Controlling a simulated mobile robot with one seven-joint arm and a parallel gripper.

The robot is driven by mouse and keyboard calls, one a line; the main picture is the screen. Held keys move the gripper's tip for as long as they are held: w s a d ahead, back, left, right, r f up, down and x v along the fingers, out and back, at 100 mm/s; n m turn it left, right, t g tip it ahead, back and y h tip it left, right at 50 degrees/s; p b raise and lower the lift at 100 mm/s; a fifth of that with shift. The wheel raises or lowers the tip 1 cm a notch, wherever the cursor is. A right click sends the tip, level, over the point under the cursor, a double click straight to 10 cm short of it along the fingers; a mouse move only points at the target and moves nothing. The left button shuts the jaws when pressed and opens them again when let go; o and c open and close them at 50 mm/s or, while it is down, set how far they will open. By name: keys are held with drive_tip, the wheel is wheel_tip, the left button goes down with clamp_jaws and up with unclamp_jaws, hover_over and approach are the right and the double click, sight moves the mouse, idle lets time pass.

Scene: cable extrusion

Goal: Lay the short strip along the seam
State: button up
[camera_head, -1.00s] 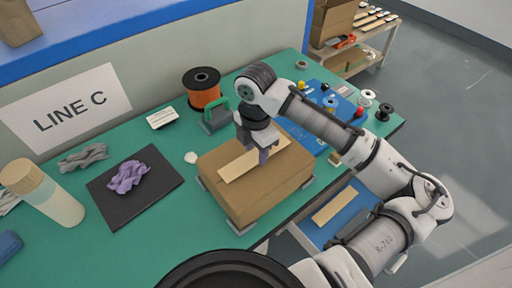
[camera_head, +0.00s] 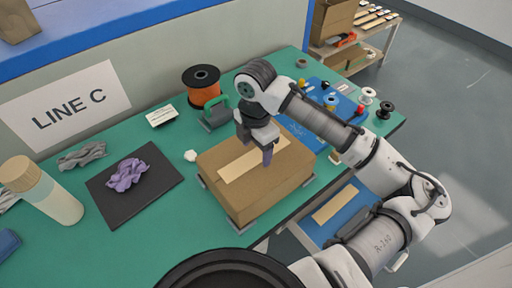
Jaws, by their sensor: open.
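A cardboard box (camera_head: 243,194) stands on the green table. A pale tan strip (camera_head: 243,167) lies flat on its top, running from the near left towards the far right. The seam cannot be made out, so I cannot tell how the strip sits on it. My gripper (camera_head: 267,158) points down over the right part of the box top, close to the strip. It is open, and nothing shows between its fingers. The gripper and arm hide part of the box top behind them. Another pale strip (camera_head: 334,204) lies on a blue surface below the table's right edge.
An orange spool (camera_head: 203,88) and a green-handled tape dispenser (camera_head: 217,113) stand behind the box. A black mat (camera_head: 158,194) with a purple cloth (camera_head: 126,174) and a bottle (camera_head: 45,195) are at left.

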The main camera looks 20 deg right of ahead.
wheel_tip(320, 180, up, 13)
drive_tip(key=b, duration=0.1)
drive_tip(key=shift+r, duration=0.1)
idle(0.9)
